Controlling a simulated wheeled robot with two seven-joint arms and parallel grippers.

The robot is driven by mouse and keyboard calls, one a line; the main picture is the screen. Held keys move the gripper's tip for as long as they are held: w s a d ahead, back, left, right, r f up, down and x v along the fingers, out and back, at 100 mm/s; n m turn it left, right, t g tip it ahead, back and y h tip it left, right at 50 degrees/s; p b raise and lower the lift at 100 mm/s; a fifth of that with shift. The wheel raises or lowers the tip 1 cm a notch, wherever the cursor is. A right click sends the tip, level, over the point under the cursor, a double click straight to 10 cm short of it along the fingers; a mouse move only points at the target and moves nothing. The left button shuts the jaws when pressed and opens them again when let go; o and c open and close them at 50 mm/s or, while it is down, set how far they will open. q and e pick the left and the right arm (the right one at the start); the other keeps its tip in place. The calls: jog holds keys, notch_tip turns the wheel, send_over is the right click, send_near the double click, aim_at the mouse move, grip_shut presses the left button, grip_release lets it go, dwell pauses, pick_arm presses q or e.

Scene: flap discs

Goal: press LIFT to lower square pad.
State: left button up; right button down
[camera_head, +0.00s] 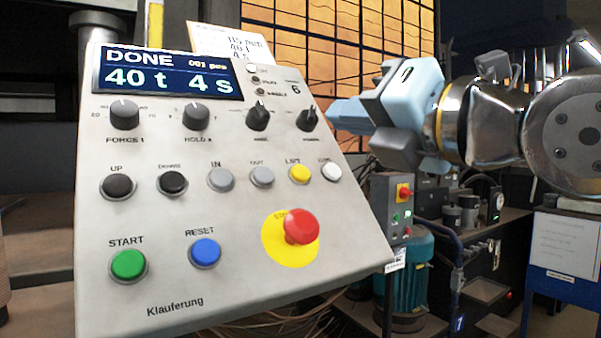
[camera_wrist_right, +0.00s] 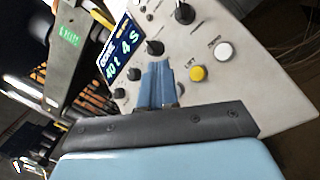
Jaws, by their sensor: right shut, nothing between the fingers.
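The yellow LIFT button (camera_head: 301,174) sits on the right side of the sloped grey control panel (camera_head: 225,300), between the grey OUT button (camera_head: 262,177) and a white button (camera_head: 331,172). My right gripper (camera_head: 332,112) is shut and empty. In the head view it comes in from the right, above and to the right of the LIFT button. The wrist view shows its closed blue fingers (camera_wrist_right: 157,82) in front of the panel, with the yellow button (camera_wrist_right: 198,73) beside them to the right. I cannot make out the square pad. My left gripper is not in view.
The panel screen (camera_head: 165,72) reads DONE, 40 t, 4 s. Knobs (camera_head: 197,116) run across the panel below it. A red mushroom stop button (camera_head: 301,227) on a yellow disc sticks out below the LIFT button. Green START (camera_head: 128,264) and blue RESET (camera_head: 205,252) are lower left.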

aim_at(300, 174)
jog(key=shift+w+a+f+b, duration=0.35)
jog(key=shift+w+a+f, duration=0.2)
jog(key=shift+w+f, duration=0.25)
jog(key=shift+w+a+f+b, duration=0.4)
jog(key=shift+w+a+f, duration=0.15)
jog(key=shift+w+f, duration=0.2)
jog(key=shift+w+a+f+b, duration=0.35)
jog(key=shift+w+a+f, duration=0.2)
jog(key=shift+w+f, duration=0.2)
jog(key=shift+f, duration=0.15)
jog(key=shift+w+a+f, duration=0.2)
jog(key=shift+w, duration=0.05)
dwell(0.4)
jog(key=shift+w+a+f, duration=0.2)
jog(key=shift+w+f, duration=0.05)
jog(key=shift+f, duration=0.05)
dwell(0.9)
jog(key=shift+r, duration=0.1)
jog(key=shift+s+d+r, duration=0.4)
jog(key=shift+s+r, duration=0.05)
jog(key=shift+s, duration=0.05)
